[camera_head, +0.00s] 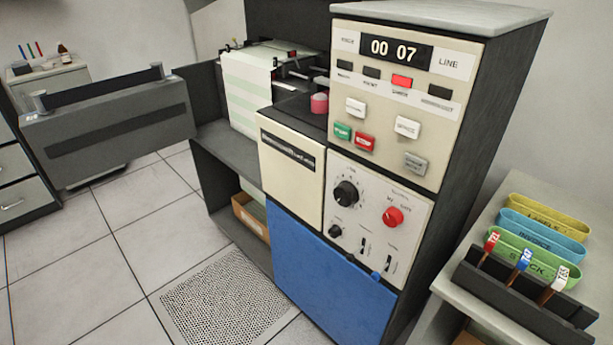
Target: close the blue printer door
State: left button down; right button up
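The blue door (325,280) is a flat blue panel low on the front of the cream printer cabinet (383,95). Its upper edge runs along the bottom of the cream panels and looks about flush with them. I cannot tell whether a small gap is left. A small blue knob (376,275) sits near its upper right corner. The door's lower part is cut off by the picture's bottom edge. Neither of my grippers is in view.
A grey slotted panel (110,130) sticks out at the left, beyond the paper stack (248,95). A grey side table (480,225) at the right holds coloured trays (540,240) and a dark stamp rack (520,305). Tiled floor with a perforated tile (225,305) is clear in front.

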aim_at(96, 128)
jog(key=i+j+u, duration=0.1)
jog(key=i+j, duration=0.55)
jog(key=j, duration=0.35)
jog(key=i+j+u, duration=0.1)
jog(key=i+j, duration=0.55)
jog(key=j, duration=0.3)
jog(key=i+j, duration=0.75)
jog(key=j, duration=0.15)
jog(key=i+j+u, duration=0.15)
jog(key=i+j, duration=0.55)
jog(key=j, duration=0.2)
jog(key=i+j+z, duration=0.1)
jog(key=j+z, duration=1.3)
jog(key=l, duration=0.05)
